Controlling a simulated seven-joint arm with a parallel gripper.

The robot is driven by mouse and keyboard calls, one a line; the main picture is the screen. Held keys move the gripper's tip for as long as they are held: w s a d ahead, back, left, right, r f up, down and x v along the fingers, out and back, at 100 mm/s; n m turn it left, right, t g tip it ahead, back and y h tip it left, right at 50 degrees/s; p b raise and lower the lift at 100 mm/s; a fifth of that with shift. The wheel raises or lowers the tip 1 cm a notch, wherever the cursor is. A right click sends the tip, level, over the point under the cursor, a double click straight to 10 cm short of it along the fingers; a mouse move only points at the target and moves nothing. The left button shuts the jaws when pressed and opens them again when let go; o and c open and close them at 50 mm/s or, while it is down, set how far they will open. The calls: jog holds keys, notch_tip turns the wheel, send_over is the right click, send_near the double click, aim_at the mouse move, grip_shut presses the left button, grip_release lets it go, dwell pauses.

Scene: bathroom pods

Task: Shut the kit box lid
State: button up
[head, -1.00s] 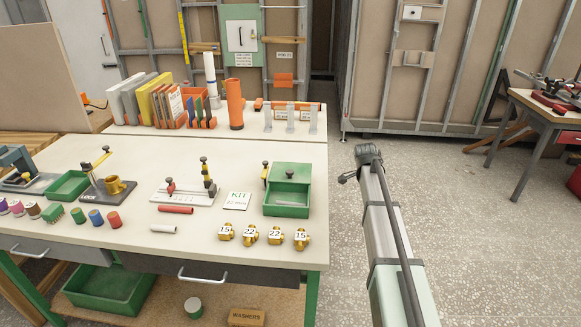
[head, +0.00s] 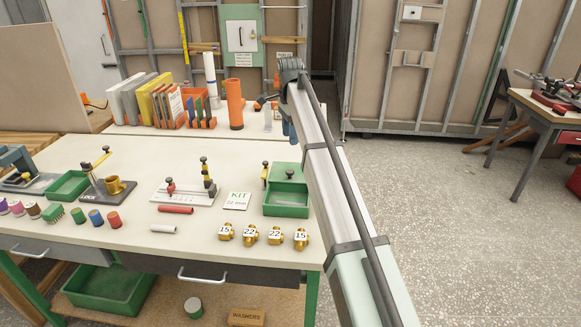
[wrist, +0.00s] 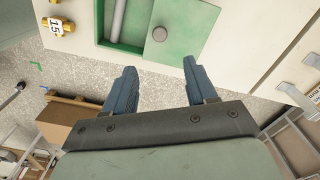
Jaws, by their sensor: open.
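The green kit box (head: 287,211) stands at the right end of the bench. Its lid (head: 288,173) covers the rear part, and the front part is open. In the wrist view the lid (wrist: 185,35) carries a round grey knob (wrist: 159,33), and a grey tube (wrist: 117,20) lies in the open part. My gripper (wrist: 160,66) is open and empty. Its two blue fingers point toward the lid, apart in the picture with the knob ahead between them.
A white KIT card (head: 237,200) lies left of the box. Several brass fittings (head: 250,234) stand along the front edge. An orange cylinder (head: 235,104) stands on the rear bench. The floor right of the bench (head: 440,220) is clear.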

aim_at(291, 171)
notch_tip(291, 171, down, 13)
dwell(0.5)
grip_shut()
dwell(0.5)
